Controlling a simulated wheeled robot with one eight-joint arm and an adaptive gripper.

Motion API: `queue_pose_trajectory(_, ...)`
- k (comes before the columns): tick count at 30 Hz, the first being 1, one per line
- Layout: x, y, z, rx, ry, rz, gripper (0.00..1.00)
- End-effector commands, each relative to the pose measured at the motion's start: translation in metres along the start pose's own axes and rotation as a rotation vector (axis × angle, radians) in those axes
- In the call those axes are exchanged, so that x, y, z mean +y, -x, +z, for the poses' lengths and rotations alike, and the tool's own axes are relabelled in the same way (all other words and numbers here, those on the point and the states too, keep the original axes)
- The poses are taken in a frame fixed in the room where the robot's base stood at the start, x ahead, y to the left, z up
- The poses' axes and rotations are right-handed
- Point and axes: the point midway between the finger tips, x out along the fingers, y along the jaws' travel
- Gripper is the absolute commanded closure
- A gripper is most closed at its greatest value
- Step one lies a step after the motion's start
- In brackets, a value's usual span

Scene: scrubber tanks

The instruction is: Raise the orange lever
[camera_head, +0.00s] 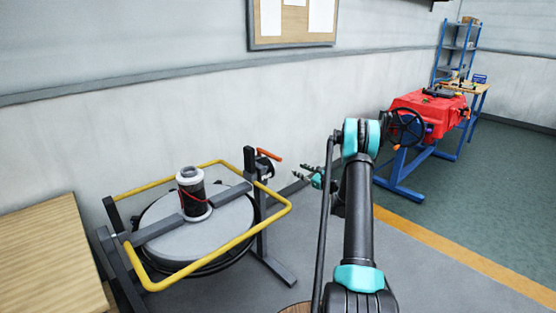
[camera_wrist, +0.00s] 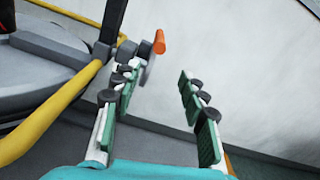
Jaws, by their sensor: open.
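The orange lever (camera_head: 270,155) sticks out from a dark round fitting on a post at the right side of the round tank stand. In the wrist view the orange lever (camera_wrist: 159,42) shows at the upper middle, just beyond the left finger. My gripper (camera_head: 304,173) is open and empty, to the right of the lever and apart from it. In the wrist view my gripper (camera_wrist: 157,80) has its two green-padded fingers spread, with floor and wall between them. The left finger overlaps part of the grey fitting below the lever.
A yellow rail (camera_head: 270,219) runs around the grey round tank lid (camera_head: 230,222), with a motor (camera_head: 193,190) on top. A wooden table (camera_head: 45,260) stands at left. A red machine (camera_head: 430,112) on blue legs stands at the back right. The wall is close behind the lever.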

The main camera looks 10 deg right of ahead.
Motion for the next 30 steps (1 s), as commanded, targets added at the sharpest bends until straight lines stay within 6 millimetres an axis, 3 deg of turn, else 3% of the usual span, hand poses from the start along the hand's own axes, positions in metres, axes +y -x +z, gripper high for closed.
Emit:
queue_pose_trajectory(21,0.001,-0.135,0.000,0.001,0.003,0.002,0.57)
queue_pose_trajectory(30,0.001,-0.163,0.000,0.002,0.003,0.001,0.57)
